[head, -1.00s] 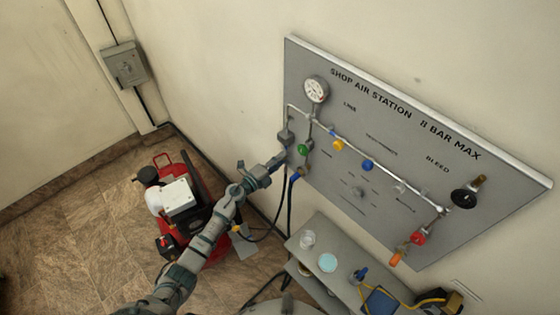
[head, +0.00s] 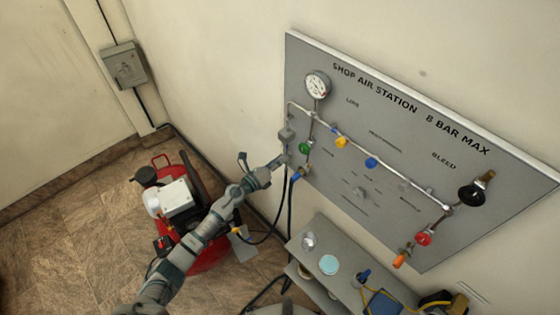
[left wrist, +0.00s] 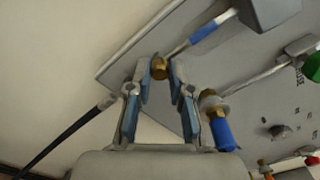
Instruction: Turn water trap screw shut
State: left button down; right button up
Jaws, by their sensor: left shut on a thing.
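The water trap is a grey block (head: 286,134) at the left end of the pipework on the wall panel. In the left wrist view its grey body (left wrist: 268,12) is at the top right, with a blue-banded stem running down to a small brass screw (left wrist: 159,68). My left gripper (head: 282,161) reaches the panel's left edge, just below the trap. In the left wrist view the left gripper (left wrist: 161,74) has its two fingers on either side of the brass screw, shut on it. The screw is too small to make out in the head view. My right gripper is not in view.
The panel (head: 440,230) carries a gauge (head: 317,86) and several coloured valves. A blue-sleeved brass fitting (left wrist: 220,125) sits close to the right finger. A red compressor (head: 207,257) stands on the floor under my left arm. A grey bench (head: 318,246) stands below the panel.

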pick_arm(q)
jog(key=shift+s+f+m, duration=0.2)
jog(key=shift+f+m, duration=0.2)
jog(key=shift+f, duration=0.15)
jog(key=c, duration=1.2)
grip_release()
jog(key=shift+o, duration=0.7)
jog(key=shift+w+r, duration=0.2)
jog(key=shift+w, duration=0.05)
jog(key=v, duration=1.2)
